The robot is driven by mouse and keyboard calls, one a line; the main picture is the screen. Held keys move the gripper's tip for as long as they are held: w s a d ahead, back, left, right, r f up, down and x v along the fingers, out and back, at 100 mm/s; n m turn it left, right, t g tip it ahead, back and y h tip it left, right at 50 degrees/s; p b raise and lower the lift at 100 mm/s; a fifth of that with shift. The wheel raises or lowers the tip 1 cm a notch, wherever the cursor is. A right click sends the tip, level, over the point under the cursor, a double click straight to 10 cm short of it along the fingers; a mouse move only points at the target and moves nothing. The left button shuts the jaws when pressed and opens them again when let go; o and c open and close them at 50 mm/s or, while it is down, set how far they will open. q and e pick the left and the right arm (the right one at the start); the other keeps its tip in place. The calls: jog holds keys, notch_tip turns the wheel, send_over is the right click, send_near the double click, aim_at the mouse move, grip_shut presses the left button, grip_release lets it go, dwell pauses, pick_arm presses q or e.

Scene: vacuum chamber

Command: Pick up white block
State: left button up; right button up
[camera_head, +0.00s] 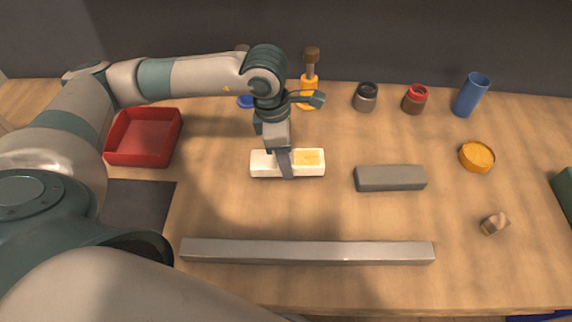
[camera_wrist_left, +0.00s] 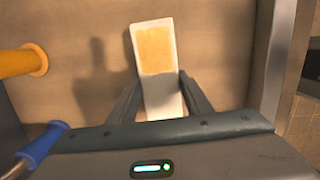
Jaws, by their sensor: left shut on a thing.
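The white block (camera_head: 262,164) lies in the middle of the wooden table in the head view, with a yellow-orange patch on its right part. My left gripper (camera_head: 287,168) reaches down from above and is shut on the block around its middle. In the left wrist view the white block (camera_wrist_left: 156,70) extends away between the two fingers of my left gripper (camera_wrist_left: 160,98). I cannot tell whether the block is clear of the table. My right gripper is not in view.
A long grey bar (camera_head: 305,252) lies in front, and a grey block (camera_head: 390,178) lies to the right. A red tray (camera_head: 143,137) stands at left.

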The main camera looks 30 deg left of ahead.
pick_arm(q)
jog(key=w+d+r+b, duration=0.2)
jog(key=w+d+r, duration=0.5)
jog(key=w+d, duration=0.1)
jog(key=shift+d+r+b, duration=0.15)
jog(key=shift+d+b, duration=0.15)
jog(key=shift+b, duration=0.1)
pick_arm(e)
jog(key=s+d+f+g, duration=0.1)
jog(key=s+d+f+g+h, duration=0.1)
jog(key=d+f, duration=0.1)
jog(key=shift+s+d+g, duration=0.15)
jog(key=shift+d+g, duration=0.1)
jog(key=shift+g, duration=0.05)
